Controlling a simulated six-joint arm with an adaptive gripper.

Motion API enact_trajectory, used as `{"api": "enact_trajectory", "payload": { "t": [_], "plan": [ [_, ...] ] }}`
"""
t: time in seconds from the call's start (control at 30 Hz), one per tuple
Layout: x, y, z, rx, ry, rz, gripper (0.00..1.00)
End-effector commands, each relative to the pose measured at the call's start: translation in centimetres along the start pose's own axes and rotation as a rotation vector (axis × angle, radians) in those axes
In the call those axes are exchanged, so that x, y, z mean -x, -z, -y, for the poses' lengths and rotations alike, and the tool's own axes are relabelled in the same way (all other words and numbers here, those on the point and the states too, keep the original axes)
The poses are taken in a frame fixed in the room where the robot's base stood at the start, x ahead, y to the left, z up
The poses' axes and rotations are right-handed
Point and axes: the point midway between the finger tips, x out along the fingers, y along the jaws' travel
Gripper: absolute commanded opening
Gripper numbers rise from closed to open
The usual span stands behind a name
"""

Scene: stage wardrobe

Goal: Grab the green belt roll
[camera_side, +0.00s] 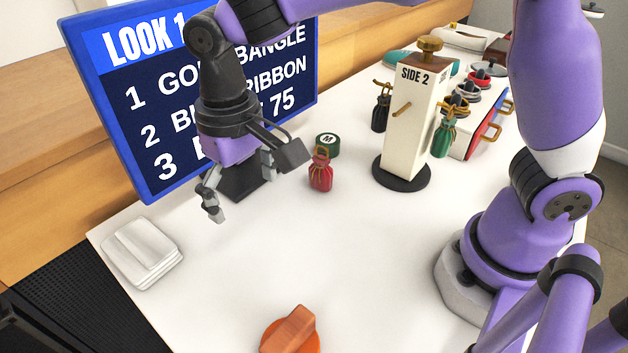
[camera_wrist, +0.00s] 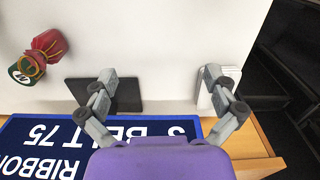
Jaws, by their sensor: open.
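A dark green roll (camera_side: 328,141) with a white round label marked M sits on the white table behind a small red pouch (camera_side: 321,176). In the wrist view the green roll (camera_wrist: 22,75) is at the far left, partly covered by the red pouch (camera_wrist: 49,45). My gripper (camera_side: 251,184) is open and empty above the table, to the left of the roll in the side view and apart from it. In the wrist view its fingers (camera_wrist: 160,75) are spread, with bare table and part of the sign's black foot between and beside them.
A blue sign (camera_side: 150,110) stands behind my gripper on a black foot (camera_wrist: 125,95). A cream post (camera_side: 407,130) marked SIDE 2 with hanging pouches stands right of the roll. White stacked pieces (camera_side: 143,252) lie at left, an orange knob-like object (camera_side: 291,335) in front. The table's middle is clear.

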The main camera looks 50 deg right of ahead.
Motion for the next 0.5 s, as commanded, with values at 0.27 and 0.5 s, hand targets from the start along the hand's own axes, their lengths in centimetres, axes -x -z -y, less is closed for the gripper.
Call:
{"api": "enact_trajectory", "payload": {
  "t": [0.27,0.5],
  "plan": [
    [-0.1,1.5,-2.3,-0.048,0.003,-0.010,1.00],
    [-0.4,6.1,-16.7,-0.282,0.000,-0.073,1.00]
  ]
}}
